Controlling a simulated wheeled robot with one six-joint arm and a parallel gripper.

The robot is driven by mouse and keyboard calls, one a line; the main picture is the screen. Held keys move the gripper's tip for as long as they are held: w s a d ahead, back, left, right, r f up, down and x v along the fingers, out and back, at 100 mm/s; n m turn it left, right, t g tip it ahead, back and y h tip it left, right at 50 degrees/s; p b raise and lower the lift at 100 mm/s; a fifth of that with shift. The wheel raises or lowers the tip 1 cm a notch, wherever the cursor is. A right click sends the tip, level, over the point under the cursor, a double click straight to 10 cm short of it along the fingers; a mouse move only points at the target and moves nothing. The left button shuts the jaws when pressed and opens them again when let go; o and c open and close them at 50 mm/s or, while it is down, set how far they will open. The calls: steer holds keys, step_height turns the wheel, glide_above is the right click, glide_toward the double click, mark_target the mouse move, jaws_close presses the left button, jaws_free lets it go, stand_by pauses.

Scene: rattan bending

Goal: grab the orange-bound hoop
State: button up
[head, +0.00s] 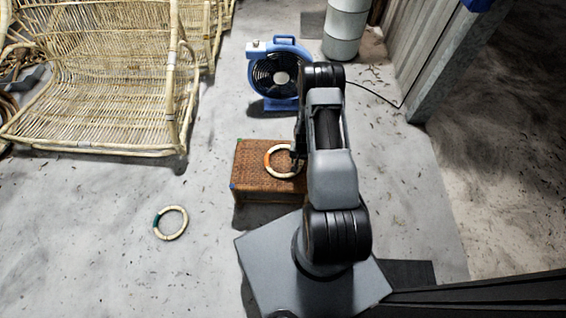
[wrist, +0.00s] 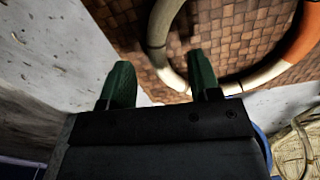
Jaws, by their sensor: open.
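The orange-bound hoop (head: 283,161) lies on top of a brown woven rattan box (head: 263,192). It is a pale ring with an orange section, which shows at the right of the wrist view (wrist: 298,40). My gripper (wrist: 160,85) is open, with two green fingers apart. The right finger overlaps the hoop's pale rim in the wrist view, and the left finger is outside the ring; I cannot tell whether they touch it. In the head view my arm hides most of the gripper and the box's right side.
Another pale hoop with a teal binding (head: 171,222) lies on the floor left of the box. A blue fan (head: 277,75) stands behind the box. A rattan seat (head: 105,85) fills the upper left. The floor between is mostly clear.

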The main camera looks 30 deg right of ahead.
step_height(320, 180, down, 2)
steer(key=shift+f, duration=0.25)
steer(key=c, duration=1)
steer(key=shift+c, duration=0.2)
steer(key=shift+r, duration=0.15)
